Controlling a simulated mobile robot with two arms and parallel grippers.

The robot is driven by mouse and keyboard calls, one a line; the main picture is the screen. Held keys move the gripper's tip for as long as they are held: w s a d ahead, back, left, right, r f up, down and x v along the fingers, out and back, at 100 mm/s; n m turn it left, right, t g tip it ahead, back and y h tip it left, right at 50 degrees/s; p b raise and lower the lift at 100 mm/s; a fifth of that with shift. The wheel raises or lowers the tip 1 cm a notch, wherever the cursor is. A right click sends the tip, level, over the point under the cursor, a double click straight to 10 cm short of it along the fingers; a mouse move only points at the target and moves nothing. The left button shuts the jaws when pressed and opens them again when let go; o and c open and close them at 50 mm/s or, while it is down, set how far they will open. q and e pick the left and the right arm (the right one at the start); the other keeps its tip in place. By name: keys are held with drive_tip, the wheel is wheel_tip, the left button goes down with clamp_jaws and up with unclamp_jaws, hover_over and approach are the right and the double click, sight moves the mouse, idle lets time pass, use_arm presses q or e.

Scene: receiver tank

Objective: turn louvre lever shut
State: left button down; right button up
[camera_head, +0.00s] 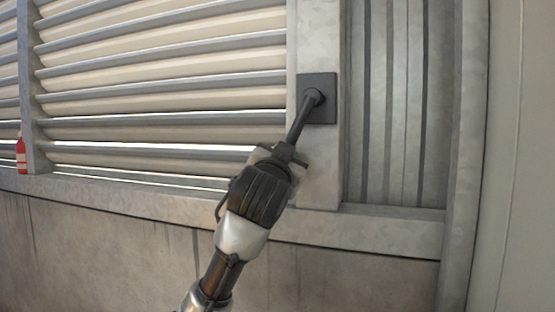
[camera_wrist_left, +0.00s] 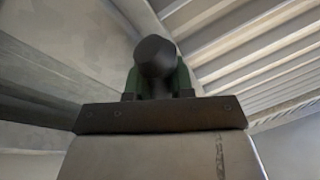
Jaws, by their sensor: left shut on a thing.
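The louvre lever (camera_head: 303,118) is a dark rod on a square dark plate (camera_head: 327,112), fixed to a grey post. It slants down and to the left from its pivot. My left gripper (camera_head: 284,153) is shut on the lever's lower end, which the jaws partly hide. In the left wrist view, the lever's dark rounded end (camera_wrist_left: 155,57) sits between the greenish fingers of my left gripper (camera_wrist_left: 158,82). The louvre slats (camera_head: 165,88) lie left of the post, tilted, with pale bands between them. My right gripper is in neither view.
A red bottle-like object (camera_head: 21,156) with a pale band stands on the ledge at the far left. A concrete wall (camera_head: 120,240) runs below the ledge. A ribbed grey panel (camera_head: 395,110) and a plain pale wall (camera_head: 525,160) are at the right.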

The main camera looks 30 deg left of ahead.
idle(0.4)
use_arm(q)
drive_tip(key=c, duration=1.2)
unclamp_jaws()
drive_tip(key=shift+d, duration=0.1)
drive_tip(key=shift+o, duration=1.2)
drive_tip(key=shift+d, duration=0.1)
drive_tip(key=shift+s+f, duration=0.1)
drive_tip(key=shift+s, duration=0.15)
drive_tip(key=b+v, duration=0.4)
drive_tip(key=v, duration=0.6)
drive_tip(key=shift+s, duration=0.15)
drive_tip(key=shift+d, duration=0.15)
